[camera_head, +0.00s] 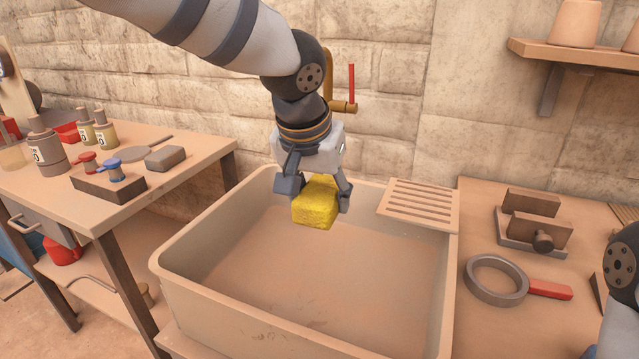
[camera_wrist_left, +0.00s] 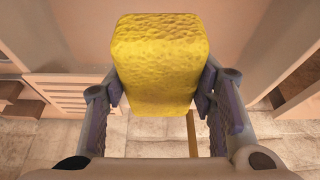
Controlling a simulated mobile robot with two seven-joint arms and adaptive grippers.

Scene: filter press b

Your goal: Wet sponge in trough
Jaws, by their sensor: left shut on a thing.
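A yellow sponge (camera_head: 316,203) is held between the fingers of my left gripper (camera_head: 318,197), above the back part of the trough. In the left wrist view the sponge (camera_wrist_left: 156,62) sits between the two finger pads of the left gripper (camera_wrist_left: 158,88), which touch its sides. The beige trough (camera_head: 215,314) is a deep rectangular basin in the middle of the head view. Its floor looks bare, and I cannot tell whether it holds water. A tap with a red lever (camera_head: 351,84) is on the wall behind my left wrist. My right gripper is out of view; only part of that arm shows at the right edge.
A slatted rack (camera_head: 421,203) lies across the trough's back right corner. A ring with a red handle (camera_head: 497,281) and a press-like block (camera_head: 534,222) lie on the right counter. The left table (camera_head: 200,150) carries bottles, stamps and a grey block (camera_head: 165,158).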

